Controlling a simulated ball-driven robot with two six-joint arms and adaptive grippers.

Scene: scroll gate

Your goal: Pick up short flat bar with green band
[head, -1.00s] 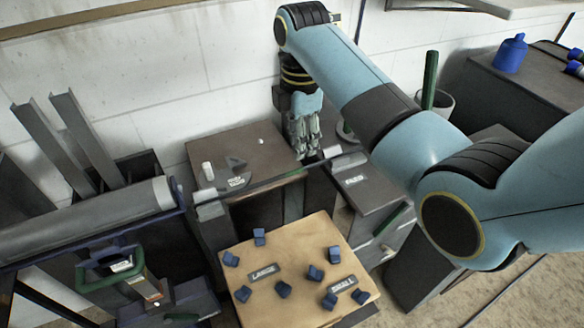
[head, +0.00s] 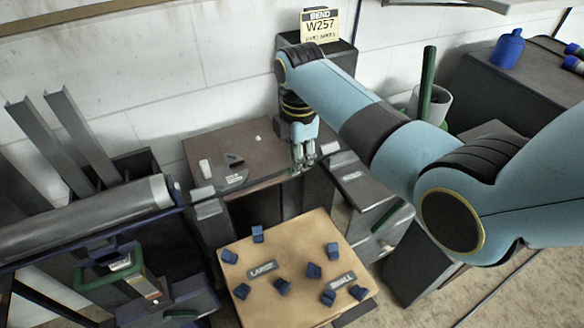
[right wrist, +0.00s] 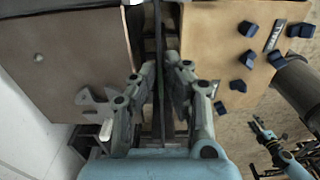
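My right gripper (head: 303,168) points down by the front edge of the brown workbench top. In the right wrist view its fingers (right wrist: 161,68) stand apart, with a gap between the tips. A thin dark strip (right wrist: 158,40), which looks like the flat bar, runs lengthwise between them. I see space on both sides of it. In the head view now I cannot make out the bar between the left rest (head: 203,193) and the right rest (head: 330,147). My left gripper is not in view.
A tan table (head: 300,232) in front holds several blue blocks and plates marked LARGE and SMALL. A dark cabinet (head: 365,185) stands right of the gripper. A rack with a grey roller (head: 100,212) is at left.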

